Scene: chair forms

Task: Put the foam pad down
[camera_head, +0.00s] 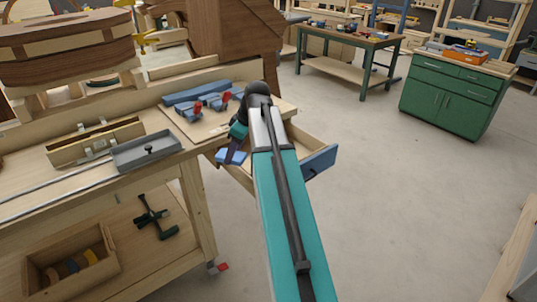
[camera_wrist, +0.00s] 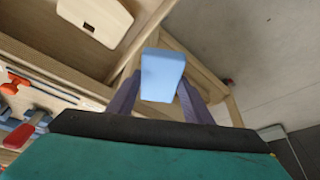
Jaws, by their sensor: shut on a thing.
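The light blue foam pad (camera_wrist: 162,72) is between the two fingers of my gripper (camera_wrist: 158,92) in the wrist view, and the gripper is shut on it. In the head view the pad (camera_head: 231,157) shows as a small blue piece at my gripper (camera_head: 236,150), by the right end of the workbench. An open wooden drawer (camera_head: 318,135) with a blue front (camera_head: 320,160) juts out there, partly hidden behind my arm. The pad appears above or near this drawer; I cannot tell its height.
The workbench (camera_head: 75,195) holds a grey tray (camera_head: 147,152), blue blocks and red-handled clamps (camera_head: 224,98). A pale wooden piece with a slot (camera_wrist: 95,18) is near the pad in the wrist view. A green cabinet (camera_head: 450,95) stands far off. The floor to the right is clear.

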